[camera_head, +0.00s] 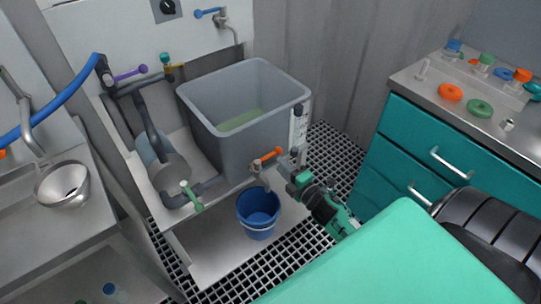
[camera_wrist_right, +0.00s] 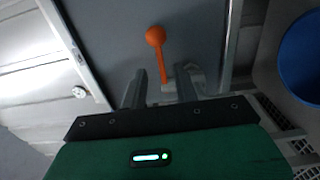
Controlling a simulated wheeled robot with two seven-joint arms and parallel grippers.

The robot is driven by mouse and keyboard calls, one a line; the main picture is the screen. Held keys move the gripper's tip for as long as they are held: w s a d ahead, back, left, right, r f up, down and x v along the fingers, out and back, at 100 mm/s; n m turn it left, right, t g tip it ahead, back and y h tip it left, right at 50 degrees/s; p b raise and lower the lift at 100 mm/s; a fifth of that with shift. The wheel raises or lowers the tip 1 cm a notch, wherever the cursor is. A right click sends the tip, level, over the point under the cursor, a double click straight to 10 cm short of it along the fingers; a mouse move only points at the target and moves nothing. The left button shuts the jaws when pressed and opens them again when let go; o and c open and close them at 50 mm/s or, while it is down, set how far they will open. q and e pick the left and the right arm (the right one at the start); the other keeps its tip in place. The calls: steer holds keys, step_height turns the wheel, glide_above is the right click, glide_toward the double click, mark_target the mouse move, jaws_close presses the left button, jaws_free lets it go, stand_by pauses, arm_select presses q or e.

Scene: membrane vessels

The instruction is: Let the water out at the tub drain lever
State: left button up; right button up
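The grey tub (camera_head: 240,110) stands on a white stand and holds a shallow layer of greenish water (camera_head: 241,120). An orange lever (camera_head: 268,156) sits low at its front right corner, above a blue bucket (camera_head: 259,210). My right gripper (camera_head: 292,162) is just right of this lever. In the right wrist view the lever (camera_wrist_right: 156,40) has a round knob, and its lower end shows between the fingertips (camera_wrist_right: 161,76). The fingers are apart; I cannot tell whether either touches the lever. My left gripper is not in view.
A green-handled valve (camera_head: 190,194) is on the piping left of the tub. Purple (camera_head: 130,73) and yellow (camera_head: 175,66) handles are behind it. A teal drawer cabinet (camera_head: 420,150) stands at the right. Dark grating floor lies around the stand.

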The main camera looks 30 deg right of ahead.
mark_target(270, 155)
steer(key=w, duration=0.7)
steer(key=shift+a, duration=0.3)
steer(key=shift+s, duration=0.1)
jaws_close()
